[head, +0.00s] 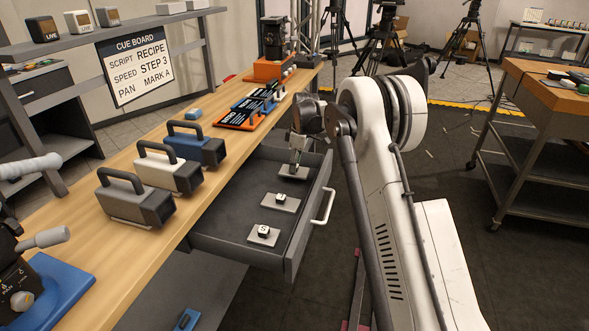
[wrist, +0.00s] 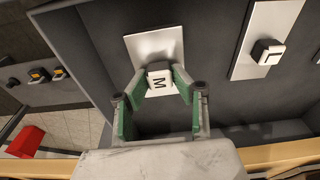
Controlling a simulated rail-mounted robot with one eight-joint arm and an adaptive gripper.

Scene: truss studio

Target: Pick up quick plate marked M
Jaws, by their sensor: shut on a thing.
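The quick plate marked M is a grey metal plate (wrist: 152,47) with a white block lettered M (wrist: 158,80). In the head view the plate (head: 293,174) is at the far end of the open drawer (head: 235,205). My gripper (wrist: 159,84) has its green-padded fingers shut on the block's two sides. In the head view my gripper (head: 296,160) points down over that plate. I cannot tell whether the plate touches the drawer floor.
A middle plate (head: 281,203) and a near plate marked S (head: 263,235) lie in the drawer. The drawer's front wall with its handle (head: 324,207) is close to my arm. Handled cases (head: 193,146) stand on the wooden bench. A cue board (head: 140,67) hangs behind.

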